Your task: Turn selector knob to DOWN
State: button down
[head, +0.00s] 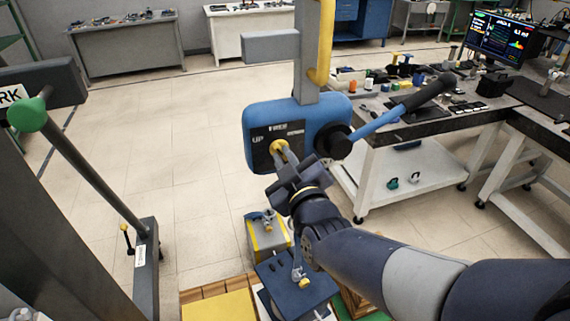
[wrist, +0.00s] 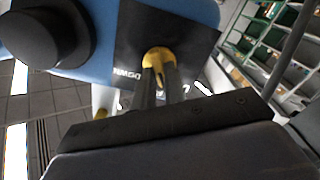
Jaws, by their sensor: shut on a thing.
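The selector knob (head: 278,147) is yellow and sits on a black label plate (head: 262,137) on the front of a blue box (head: 258,117). In the wrist view the yellow knob (wrist: 158,60) lies between the two dark fingertips of my gripper (wrist: 158,78). The fingers hide part of the knob, so its exact setting cannot be told.
A black hub with a blue lever (head: 378,126) juts right from the box. A grey post with a yellow bar (head: 320,45) rises above it. A workbench (head: 440,128) with small items stands right. Open floor (head: 170,150) lies left. Blue and yellow blocks stand below my arm.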

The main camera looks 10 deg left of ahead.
jog(key=m+b, duration=0.2)
jog(key=b, duration=0.1)
jog(key=shift+f, duration=0.3)
jog(key=m+b, duration=0.5)
jog(key=shift+b, duration=0.3)
jog(key=m+b, duration=0.2)
jog(key=m, duration=0.1)
jog(key=shift+r+m+b, duration=0.15)
jog(key=shift+m+b, duration=0.15)
jog(key=shift+b, duration=0.1)
jog(key=shift+d+r+m+b, duration=0.1)
jog(key=shift+m+b, duration=0.85)
jog(key=shift+m, duration=0.95)
jog(key=c, duration=1.5)
grip_release()
jog(key=shift+o, duration=0.2)
